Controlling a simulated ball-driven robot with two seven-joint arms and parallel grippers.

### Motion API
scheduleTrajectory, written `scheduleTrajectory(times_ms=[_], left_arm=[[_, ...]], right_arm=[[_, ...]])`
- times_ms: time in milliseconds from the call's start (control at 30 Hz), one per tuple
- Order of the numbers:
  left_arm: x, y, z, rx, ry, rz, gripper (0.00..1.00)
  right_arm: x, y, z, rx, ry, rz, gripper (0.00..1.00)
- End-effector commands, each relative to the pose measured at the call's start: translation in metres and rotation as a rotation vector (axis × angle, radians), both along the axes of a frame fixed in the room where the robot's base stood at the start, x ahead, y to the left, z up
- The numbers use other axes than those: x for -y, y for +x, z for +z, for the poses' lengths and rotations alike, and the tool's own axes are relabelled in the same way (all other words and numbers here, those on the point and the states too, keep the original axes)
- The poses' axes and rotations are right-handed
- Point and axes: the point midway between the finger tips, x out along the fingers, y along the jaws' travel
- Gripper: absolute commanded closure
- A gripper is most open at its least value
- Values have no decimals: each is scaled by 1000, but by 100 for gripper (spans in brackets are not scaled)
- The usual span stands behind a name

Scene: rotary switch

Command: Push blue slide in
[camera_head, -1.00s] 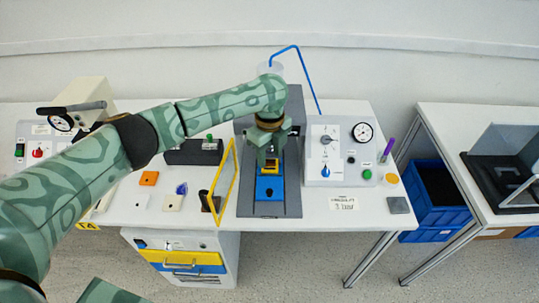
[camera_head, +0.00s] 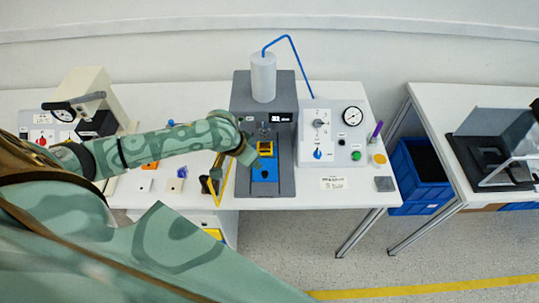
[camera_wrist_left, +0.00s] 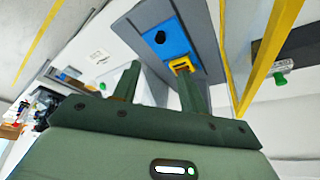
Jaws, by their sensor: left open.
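The blue slide (camera_head: 265,174) lies on the grey base of the press-like machine (camera_head: 240,95), in front of its opening. A yellow piece with a dark middle (camera_head: 265,149) sits at its back end. In the left wrist view the blue slide (camera_wrist_left: 165,38) shows a dark round knob or hole, and the yellow piece (camera_wrist_left: 182,65) is near one finger. My left gripper (camera_head: 248,157) is just left of the slide in the head view. Its fingers (camera_wrist_left: 157,78) are apart with nothing held between them. I cannot tell whether a finger touches the yellow piece. My right gripper is not in view.
A yellow-framed panel (camera_head: 228,181) stands close left of the machine base. A control box (camera_head: 333,130) with a gauge and knobs stands to the right. Small blocks lie on the table to the left. The table (camera_head: 305,187) has some clear room at its front right.

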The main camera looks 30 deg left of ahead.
Motion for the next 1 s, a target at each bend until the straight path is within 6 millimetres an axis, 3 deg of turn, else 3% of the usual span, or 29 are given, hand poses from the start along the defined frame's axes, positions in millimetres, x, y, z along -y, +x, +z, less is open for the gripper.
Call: scheduleTrajectory(times_ms=[300, 500, 700, 1000], left_arm=[[8, 30, -80, -4, 0, 0, 57], [11, 45, -117, -4, 2, -2, 57], [13, 52, -132, -3, 1, -3, 57], [13, 53, -133, -3, 1, -4, 57]], right_arm=[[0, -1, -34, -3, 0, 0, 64], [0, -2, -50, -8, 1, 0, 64], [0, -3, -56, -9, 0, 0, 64], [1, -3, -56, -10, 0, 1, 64]])
